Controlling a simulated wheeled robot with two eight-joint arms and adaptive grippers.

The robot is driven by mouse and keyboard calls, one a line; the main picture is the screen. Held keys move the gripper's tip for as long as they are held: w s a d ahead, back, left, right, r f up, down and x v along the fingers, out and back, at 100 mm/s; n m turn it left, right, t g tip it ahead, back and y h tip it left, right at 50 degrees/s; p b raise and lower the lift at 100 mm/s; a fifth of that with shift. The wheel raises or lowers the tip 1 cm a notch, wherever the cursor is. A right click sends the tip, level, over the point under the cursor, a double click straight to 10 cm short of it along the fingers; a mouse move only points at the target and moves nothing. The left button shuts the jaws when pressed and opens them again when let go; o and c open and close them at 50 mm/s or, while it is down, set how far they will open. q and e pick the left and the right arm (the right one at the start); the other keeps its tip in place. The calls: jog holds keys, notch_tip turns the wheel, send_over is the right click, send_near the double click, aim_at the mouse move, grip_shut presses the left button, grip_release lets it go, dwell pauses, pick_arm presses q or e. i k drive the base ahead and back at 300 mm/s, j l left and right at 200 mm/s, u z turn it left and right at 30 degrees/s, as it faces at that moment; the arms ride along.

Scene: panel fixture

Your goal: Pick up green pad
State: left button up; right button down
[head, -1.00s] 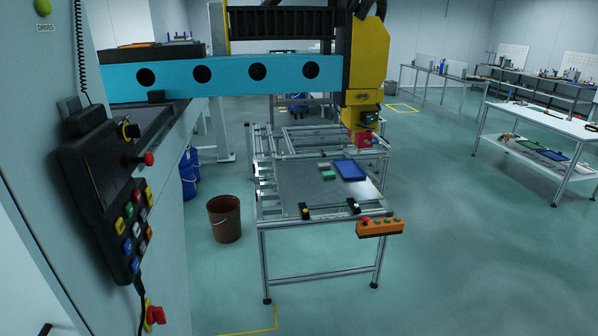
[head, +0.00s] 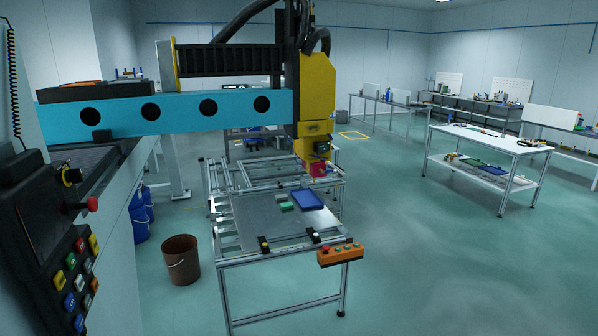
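The green pad (head: 287,206) is a small green block lying flat on the grey metal plate (head: 262,224) of the panel fixture table. It sits just left of a blue tray (head: 308,199), close to it. The pad is small in the view, but nothing covers it. Neither of my grippers shows in the head view, and the table is some distance ahead of me.
A yellow gantry head (head: 317,95) hangs over the table's far right. An orange button box (head: 340,254) juts from its front right corner. A brown bucket (head: 181,260) and a control pendant (head: 45,240) are at left. Open floor (head: 440,270) lies to the right.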

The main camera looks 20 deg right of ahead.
aim_at(288, 206)
jog(key=i+l+z, duration=0.4)
jog(key=l, duration=0.2)
jog(key=i+l+z, duration=1.05)
jog(key=i+z, duration=0.15)
jog(key=i, duration=0.3)
jog(key=i+z, duration=0.2)
jog(key=i, duration=2.05)
jog(key=i+u, duration=0.75)
jog(key=i, duration=0.2)
jog(key=i+l+u, duration=0.4)
jog(key=i+j+u, duration=0.1)
jog(key=u, duration=0.35)
jog(key=i+u, duration=0.5)
jog(key=u, duration=0.35)
jog(key=i+l+u, duration=0.1)
jog(key=u, duration=0.3)
jog(key=i+l+u, duration=0.2)
jog(key=u, duration=0.25)
jog(key=i+l+u, duration=0.2)
jog(key=u, duration=0.2)
jog(key=i+l+u, duration=0.25)
jog(key=u, duration=0.15)
jog(key=i+l+u, duration=0.2)
jog(key=u, duration=0.2)
jog(key=i+l+u, duration=0.15)
jog(key=l+u, duration=0.25)
jog(key=i+l+u, duration=0.1)
jog(key=l+u, duration=0.25)
jog(key=l, duration=0.15)
